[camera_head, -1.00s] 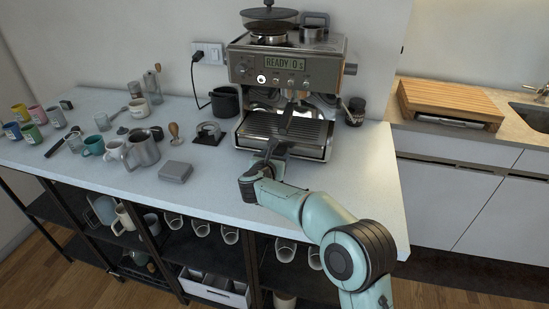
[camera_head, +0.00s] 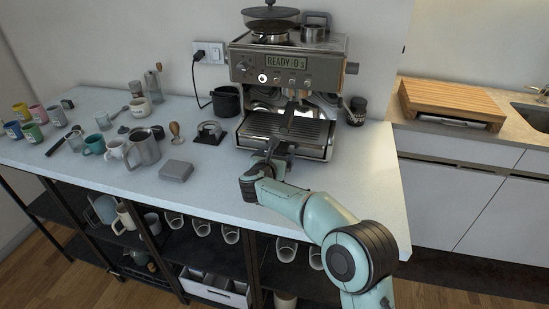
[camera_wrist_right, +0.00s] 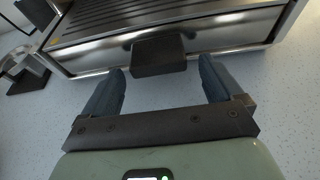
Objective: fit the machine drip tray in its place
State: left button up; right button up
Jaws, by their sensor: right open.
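The drip tray (camera_head: 313,133) has a dark slatted top and a shiny metal front, and sits low at the front of the espresso machine (camera_head: 290,68). In the right wrist view the tray's metal front (camera_wrist_right: 220,32) bears a dark block-like tab (camera_wrist_right: 158,54). I cannot tell whether the tray is fully seated. My right gripper (camera_head: 280,151) is in front of the tray, low over the counter. Its two fingers (camera_wrist_right: 163,72) are apart, with the tab between and just beyond their tips; no contact shows. My left gripper is not in view.
A portafilter-like dark handle (camera_head: 289,115) juts out above the tray. Left of the machine stand a black container (camera_head: 227,101), a dark ring-shaped holder (camera_head: 209,132) and a grey block (camera_head: 176,170). A dark jar (camera_head: 356,111) stands at right. The front right counter is clear.

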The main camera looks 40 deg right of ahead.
jog(key=shift+s+a+r, duration=0.25)
jog(key=shift+s+a, duration=0.05)
jog(key=shift+a, duration=0.15)
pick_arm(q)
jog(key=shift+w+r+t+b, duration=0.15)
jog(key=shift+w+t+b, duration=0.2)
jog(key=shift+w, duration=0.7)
pick_arm(e)
jog(key=v, duration=1.2)
jog(key=shift+s+a, duration=0.1)
jog(key=shift+s, duration=0.05)
